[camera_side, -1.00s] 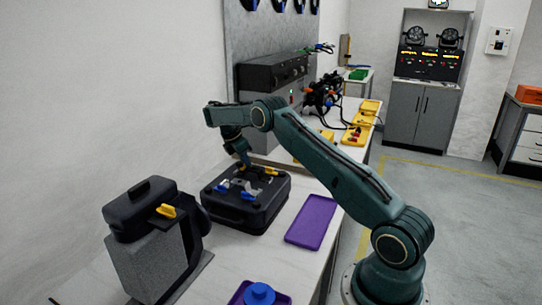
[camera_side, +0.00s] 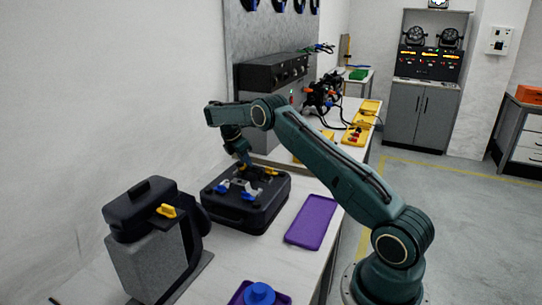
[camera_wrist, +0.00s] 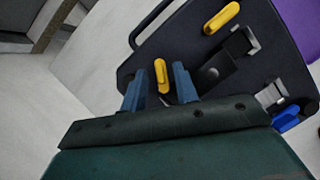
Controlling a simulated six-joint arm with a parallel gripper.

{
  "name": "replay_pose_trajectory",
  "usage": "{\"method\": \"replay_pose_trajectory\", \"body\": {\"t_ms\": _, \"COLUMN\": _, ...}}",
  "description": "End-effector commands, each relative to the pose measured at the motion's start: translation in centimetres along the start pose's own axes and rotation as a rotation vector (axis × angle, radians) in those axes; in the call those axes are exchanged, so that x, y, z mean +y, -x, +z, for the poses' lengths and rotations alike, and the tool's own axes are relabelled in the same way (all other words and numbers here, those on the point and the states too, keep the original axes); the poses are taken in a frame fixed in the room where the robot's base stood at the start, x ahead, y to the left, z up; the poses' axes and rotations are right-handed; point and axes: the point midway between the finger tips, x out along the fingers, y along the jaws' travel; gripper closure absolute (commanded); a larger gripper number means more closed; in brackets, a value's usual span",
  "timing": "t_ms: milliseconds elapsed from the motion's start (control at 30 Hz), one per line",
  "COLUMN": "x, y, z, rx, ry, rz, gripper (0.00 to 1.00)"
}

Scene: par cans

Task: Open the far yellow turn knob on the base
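The base is a black case (camera_side: 262,212) on the white table, with yellow and blue turn knobs on top; its top fills much of the wrist view (camera_wrist: 145,52). One yellow turn knob (camera_wrist: 162,76) lies between the two blue fingers of my gripper (camera_wrist: 158,84), its long side roughly along them. The fingers are open, with a gap on each side of the knob. A second yellow knob (camera_wrist: 222,18) is beyond, to the upper right. In the side view my gripper (camera_side: 245,161) points down over the base's far part and partly hides the knobs there.
A blue knob (camera_wrist: 286,120) is at the right of the wrist view. A grey-black moving-head lamp (camera_side: 150,245) stands left of the base. A purple tray (camera_side: 311,222) lies to its right, and a blue round part (camera_side: 259,293) sits in front. A black rack unit (camera_side: 270,75) stands behind.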

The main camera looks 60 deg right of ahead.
Motion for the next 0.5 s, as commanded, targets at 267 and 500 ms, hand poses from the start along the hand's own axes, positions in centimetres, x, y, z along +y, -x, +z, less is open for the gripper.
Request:
{"method": "replay_pose_trajectory", "body": {"t_ms": 267, "x": -0.16, "y": 0.05, "z": 0.08, "rx": 0.0, "ry": 0.076, "rz": 0.03, "gripper": 0.7}}
{"method": "replay_pose_trajectory", "body": {"t_ms": 500, "x": -0.31, "y": 0.01, "z": 0.1, "rx": 0.001, "ry": 0.195, "rz": 0.079, "gripper": 0.7}}
